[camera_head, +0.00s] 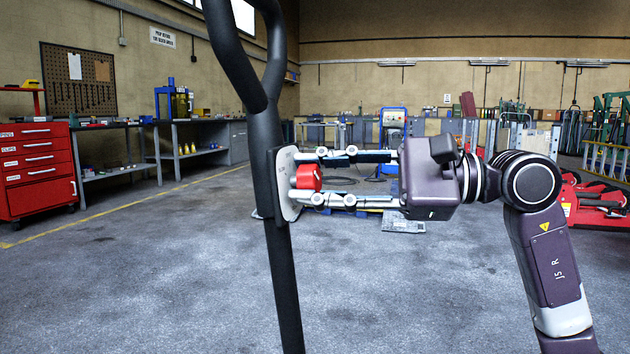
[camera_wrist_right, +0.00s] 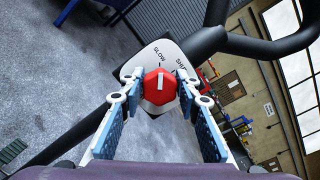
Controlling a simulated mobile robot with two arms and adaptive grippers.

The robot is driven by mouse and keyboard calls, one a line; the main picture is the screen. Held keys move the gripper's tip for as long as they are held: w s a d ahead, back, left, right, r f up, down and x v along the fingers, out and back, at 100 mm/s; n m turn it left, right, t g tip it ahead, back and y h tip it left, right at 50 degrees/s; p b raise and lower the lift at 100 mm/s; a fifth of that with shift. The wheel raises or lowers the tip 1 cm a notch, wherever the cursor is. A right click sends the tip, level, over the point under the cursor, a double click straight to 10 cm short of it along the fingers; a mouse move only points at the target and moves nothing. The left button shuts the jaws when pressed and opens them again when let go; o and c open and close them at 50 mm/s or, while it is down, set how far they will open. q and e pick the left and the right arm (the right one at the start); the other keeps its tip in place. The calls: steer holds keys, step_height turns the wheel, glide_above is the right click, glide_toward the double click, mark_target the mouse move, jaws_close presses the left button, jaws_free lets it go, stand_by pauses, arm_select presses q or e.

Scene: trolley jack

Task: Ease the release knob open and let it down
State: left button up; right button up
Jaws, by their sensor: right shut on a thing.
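The red release knob (camera_head: 308,177) sits on a pale plate (camera_head: 288,184) fixed to the black jack handle (camera_head: 283,270). My right gripper (camera_head: 308,178) reaches in from the right, its fingers above and below the knob. In the right wrist view, the red knob (camera_wrist_right: 160,86) is faceted and carries a white mark. The right gripper (camera_wrist_right: 160,90) has a finger on each side of it, shut on it. The plate (camera_wrist_right: 148,56) reads "SLOW" and a second word partly cut by the handle. My left gripper is not in view.
A red tool cabinet (camera_head: 38,170) and grey workbenches (camera_head: 190,140) stand at the left. Red equipment (camera_head: 596,205) lies on the floor at the right, behind my right arm. The concrete floor (camera_head: 150,280) around the handle is clear.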

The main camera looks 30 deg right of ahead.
steer(key=shift+n, duration=0.3)
stand_by(0.4)
steer(key=o, duration=1.2)
steer(key=shift+c, duration=0.2)
steer(key=shift+s, duration=0.1)
steer(key=v, duration=1.2)
steer(key=shift+f, duration=0.1)
